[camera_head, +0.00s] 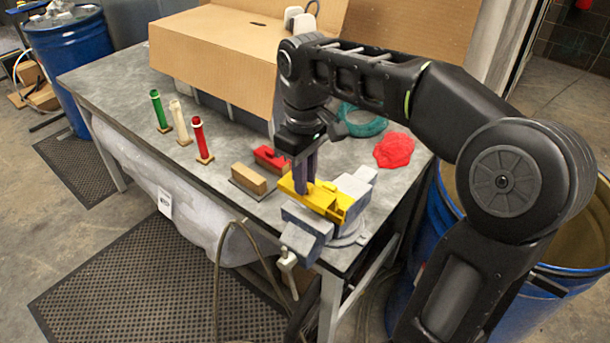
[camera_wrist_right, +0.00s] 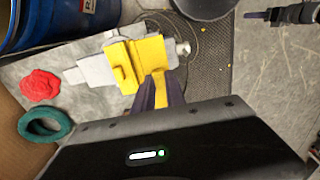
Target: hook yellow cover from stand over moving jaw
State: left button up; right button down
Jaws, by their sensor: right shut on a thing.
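My right gripper (camera_head: 303,182) points down at the vise and is shut on the yellow cover (camera_wrist_right: 158,88), part of which shows between the purple fingers in the right wrist view. More yellow (camera_wrist_right: 149,52) lies across the top of the grey vise (camera_head: 305,222), with a raised yellow block beside it. I cannot tell whether all the yellow is one piece. The fingers hide part of it in the head view (camera_head: 325,201). The stand (camera_head: 250,180), a wooden block on a dark plate, is left of the vise. My left gripper (camera_wrist_right: 256,15) shows small in the wrist view.
A red block (camera_head: 270,158) sits behind the wooden block. Green, white and red upright tubes (camera_head: 197,138) stand on the table (camera_head: 110,75). A cardboard box (camera_head: 215,50), a teal ring (camera_head: 362,123) and a red cloth (camera_head: 394,150) are behind. The left part of the tabletop is clear.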

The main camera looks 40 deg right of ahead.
jog(key=shift+f+b, duration=0.75)
jog(key=shift+f, duration=0.6)
jog(key=shift+f+b, duration=1.6)
jog(key=shift+f, duration=0.8)
dwell(0.3)
jog(key=c, duration=1.3)
grip_release()
